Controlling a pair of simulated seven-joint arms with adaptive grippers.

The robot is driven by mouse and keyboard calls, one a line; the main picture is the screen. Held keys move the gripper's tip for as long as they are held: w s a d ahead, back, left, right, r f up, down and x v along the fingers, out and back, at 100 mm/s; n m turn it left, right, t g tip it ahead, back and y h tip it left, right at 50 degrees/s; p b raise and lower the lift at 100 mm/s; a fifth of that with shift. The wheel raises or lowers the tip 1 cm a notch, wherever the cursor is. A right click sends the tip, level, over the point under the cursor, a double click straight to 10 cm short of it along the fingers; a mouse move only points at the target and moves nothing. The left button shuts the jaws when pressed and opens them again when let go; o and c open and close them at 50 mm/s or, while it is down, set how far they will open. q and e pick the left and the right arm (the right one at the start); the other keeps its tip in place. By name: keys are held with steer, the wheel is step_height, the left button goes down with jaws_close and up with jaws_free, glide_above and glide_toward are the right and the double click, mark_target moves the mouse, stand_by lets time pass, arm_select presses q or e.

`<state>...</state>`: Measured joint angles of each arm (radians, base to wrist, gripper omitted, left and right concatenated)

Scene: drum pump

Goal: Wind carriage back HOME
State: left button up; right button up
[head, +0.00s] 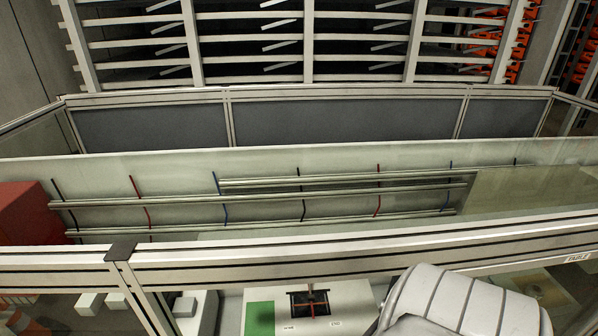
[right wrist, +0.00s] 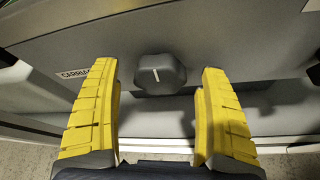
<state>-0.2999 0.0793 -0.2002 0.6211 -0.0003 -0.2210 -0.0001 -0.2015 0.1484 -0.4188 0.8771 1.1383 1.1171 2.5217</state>
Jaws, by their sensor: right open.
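A dark grey knob (right wrist: 160,75) with a white pointer line sits on a grey panel in the right wrist view. A label reading "CARRIA" (right wrist: 74,74) is left of it, partly hidden by a finger. My right gripper (right wrist: 160,80) is open, with its yellow fingers on either side of the knob and apparently clear of it. In the head view, a dark carriage-like part with a red mark (head: 310,303) sits on a pale plate beside a green patch (head: 260,319). Small labels stand below it, too small to read surely. My left gripper is not in view.
An aluminium frame rail (head: 240,262) crosses the head view in front of the pale plate. White blocks (head: 185,306) lie at lower left, and a red box (head: 30,212) stands at the left edge. My pale arm link covers the lower right.

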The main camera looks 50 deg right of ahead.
steer(key=shift+w+d+f, duration=0.2)
steer(key=shift+w+d, duration=0.2)
steer(key=shift+w, duration=0.1)
steer(key=c, duration=1.3)
steer(key=shift+o, duration=0.2)
steer(key=shift+a+n+g+h, duration=0.1)
steer(key=shift+n+g+h, duration=0.45)
steer(key=shift+n, duration=0.45)
steer(key=shift+n+g+h, duration=0.55)
steer(key=shift+n, duration=0.75)
